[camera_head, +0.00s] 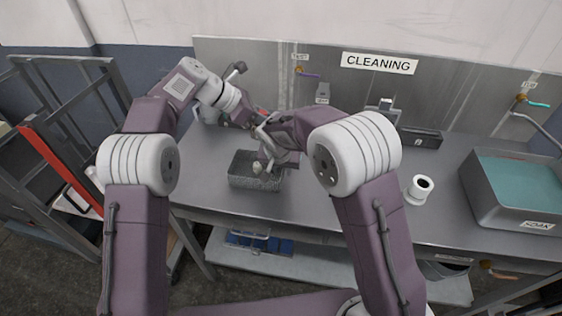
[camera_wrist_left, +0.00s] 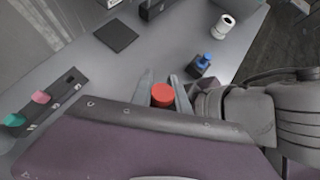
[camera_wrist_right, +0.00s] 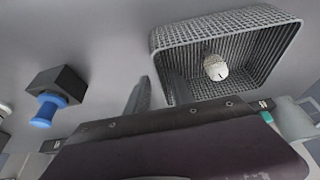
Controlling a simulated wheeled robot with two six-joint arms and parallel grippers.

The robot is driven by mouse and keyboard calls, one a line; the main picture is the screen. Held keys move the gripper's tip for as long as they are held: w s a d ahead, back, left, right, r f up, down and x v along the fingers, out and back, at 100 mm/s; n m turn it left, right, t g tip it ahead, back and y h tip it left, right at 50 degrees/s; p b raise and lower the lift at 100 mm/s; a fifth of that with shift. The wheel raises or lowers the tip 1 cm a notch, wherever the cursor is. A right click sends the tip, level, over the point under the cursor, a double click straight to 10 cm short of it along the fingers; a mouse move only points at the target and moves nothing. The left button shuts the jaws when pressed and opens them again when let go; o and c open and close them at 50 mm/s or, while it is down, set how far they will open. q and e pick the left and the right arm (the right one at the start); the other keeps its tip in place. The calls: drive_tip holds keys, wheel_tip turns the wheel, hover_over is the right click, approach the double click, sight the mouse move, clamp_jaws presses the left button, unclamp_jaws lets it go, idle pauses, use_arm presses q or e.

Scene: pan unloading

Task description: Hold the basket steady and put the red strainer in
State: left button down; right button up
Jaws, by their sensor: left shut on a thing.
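The grey mesh basket (camera_head: 243,182) stands on the steel table in the head view, with a pale round item inside. It also shows in the right wrist view (camera_wrist_right: 228,25), with the pale item (camera_wrist_right: 215,67) on its floor. My left gripper (camera_wrist_left: 162,88) is shut on the red strainer (camera_wrist_left: 162,96); only a round red part shows between its fingers. My right gripper (camera_wrist_right: 158,92) is at the basket's near corner, one finger outside and one over the inside. A gap shows between these fingers. My right arm partly covers the basket in the head view.
A blue-topped dark block (camera_wrist_right: 46,108) stands beside the basket. A white roll (camera_head: 419,190) and the SOAK tub (camera_head: 485,205) are at the right. A dark box (camera_head: 420,138) is at the back. A dark flat pad (camera_wrist_left: 115,37) lies on the table.

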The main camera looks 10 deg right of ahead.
drive_tip(key=shift+x, duration=1.25)
clamp_jaws()
idle(0.5)
